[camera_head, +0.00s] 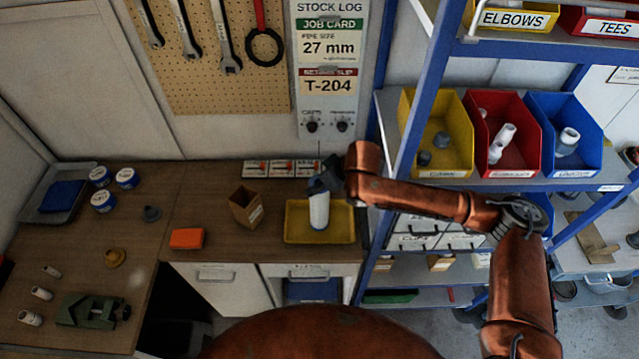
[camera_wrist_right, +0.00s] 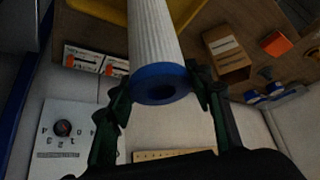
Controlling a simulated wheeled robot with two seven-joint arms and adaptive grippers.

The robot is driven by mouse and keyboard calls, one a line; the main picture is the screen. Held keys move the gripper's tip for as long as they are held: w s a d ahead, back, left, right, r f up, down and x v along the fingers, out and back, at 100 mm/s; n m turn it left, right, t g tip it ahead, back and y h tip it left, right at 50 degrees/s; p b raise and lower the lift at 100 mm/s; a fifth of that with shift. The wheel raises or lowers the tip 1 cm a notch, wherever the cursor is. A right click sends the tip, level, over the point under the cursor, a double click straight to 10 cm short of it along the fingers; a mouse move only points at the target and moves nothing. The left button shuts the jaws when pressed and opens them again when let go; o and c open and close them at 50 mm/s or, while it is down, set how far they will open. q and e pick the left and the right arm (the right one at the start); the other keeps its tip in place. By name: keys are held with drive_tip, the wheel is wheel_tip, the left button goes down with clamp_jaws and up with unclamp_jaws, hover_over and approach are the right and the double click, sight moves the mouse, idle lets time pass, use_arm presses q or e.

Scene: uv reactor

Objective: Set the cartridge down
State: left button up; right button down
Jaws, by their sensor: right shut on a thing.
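The cartridge (camera_head: 319,210) is a white ribbed cylinder with a blue end cap that has a hole in it. My right gripper (camera_head: 324,182) is shut on its capped upper end, above the yellow tray (camera_head: 296,236) on the wooden counter. In the right wrist view the cartridge (camera_wrist_right: 155,40) sits between the two dark fingers of the right gripper (camera_wrist_right: 155,92), its blue cap towards the camera. I cannot tell whether its lower end touches the tray. My left gripper is not in view.
A cardboard box (camera_head: 246,207) and an orange block (camera_head: 187,238) lie left of the tray. Small boxes (camera_head: 281,169) line the wall behind it. A blue-framed shelf (camera_head: 410,150) with coloured bins stands close on the right. A green vise (camera_head: 88,310) is at far left.

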drive_tip(key=shift+f, duration=0.1)
drive_tip(key=c, duration=1)
unclamp_jaws()
drive_tip(key=shift+o, duration=0.2)
drive_tip(key=v, duration=0.7)
drive_tip(key=shift+r+b, duration=0.3)
drive_tip(key=shift+r, duration=0.05)
drive_tip(key=shift+s, duration=0.1)
